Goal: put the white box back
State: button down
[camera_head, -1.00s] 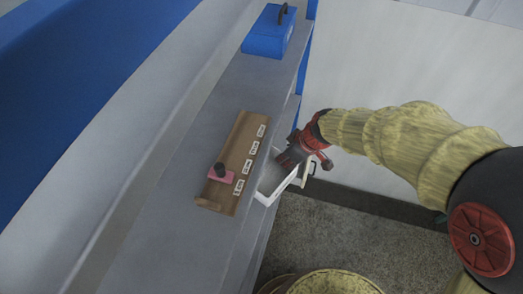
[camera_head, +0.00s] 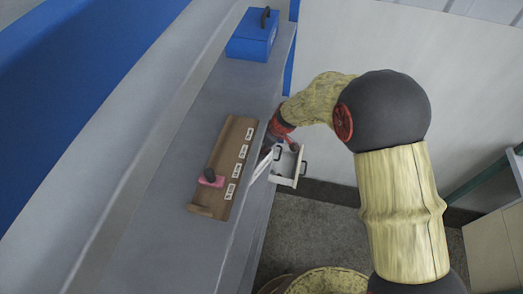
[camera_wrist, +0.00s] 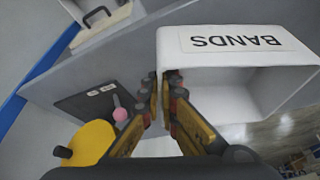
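The white box (camera_wrist: 238,42), labelled "BANDS", shows large in the wrist view, its label upside down and its open side facing the camera. My gripper (camera_wrist: 165,92) has its red-and-yellow fingers closed together at the box's left wall and appears to pinch it. In the head view the white box (camera_head: 262,165) is a tilted pale shape beside the counter edge, partly hidden by my gripper (camera_head: 279,138).
A blue toolbox (camera_head: 252,36) stands at the far end. The near counter is clear.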

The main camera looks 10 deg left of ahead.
jog(key=shift+w+a+f, duration=0.15)
jog(key=shift+w+f, duration=0.05)
jog(key=shift+f, duration=0.05)
jog(key=shift+w+f, duration=0.1)
jog(key=shift+f, duration=1.45)
jog(key=c, duration=2)
grip_release()
jog(key=shift+c, duration=0.2)
jog(key=v, duration=1.2)
jog(key=shift+p, duration=0.3)
